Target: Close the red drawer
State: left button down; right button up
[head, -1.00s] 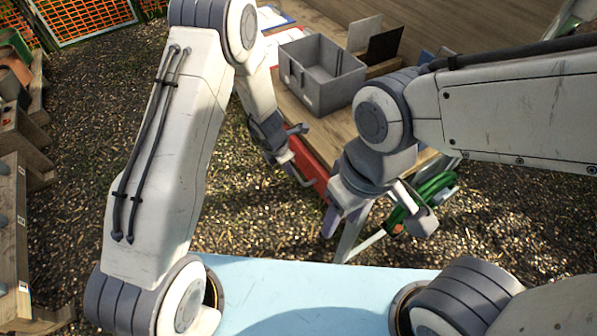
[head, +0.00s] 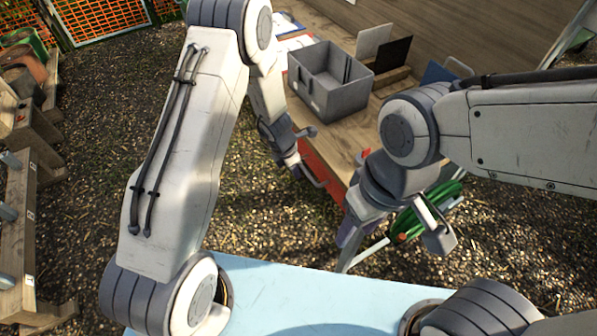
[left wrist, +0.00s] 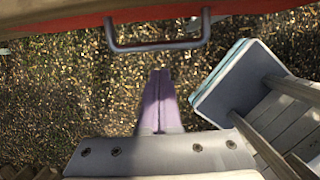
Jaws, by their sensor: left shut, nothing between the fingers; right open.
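The red drawer (head: 322,167) shows under the near edge of the wooden bench, partly hidden by my left gripper. How far it stands out is hard to tell. In the left wrist view its red front (left wrist: 150,14) runs along the top, with a grey bar handle (left wrist: 158,46) on it. My left gripper (head: 299,172) is shut and empty at the drawer front. In the left wrist view its fingertips (left wrist: 160,72) point at the handle, with a small gap seen between them. My right gripper (head: 396,238) is open and empty, in front of the bench to the right.
A grey bin (head: 330,97) stands on the wooden bench (head: 338,140), with upright panels (head: 393,52) behind it. A coiled green hose (head: 440,192) is by the bench, close behind my right gripper. Wooden shelving with pots (head: 22,72) stands at far left. Open gravel lies between.

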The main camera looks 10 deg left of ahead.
pick_arm(q)
jog(key=s+a+p+v, duration=0.1)
jog(key=p+v, duration=0.3)
jog(key=v, duration=0.6)
jog(key=shift+a+p, duration=0.2)
jog(key=shift+p, duration=0.2)
jog(key=shift+r, duration=0.15)
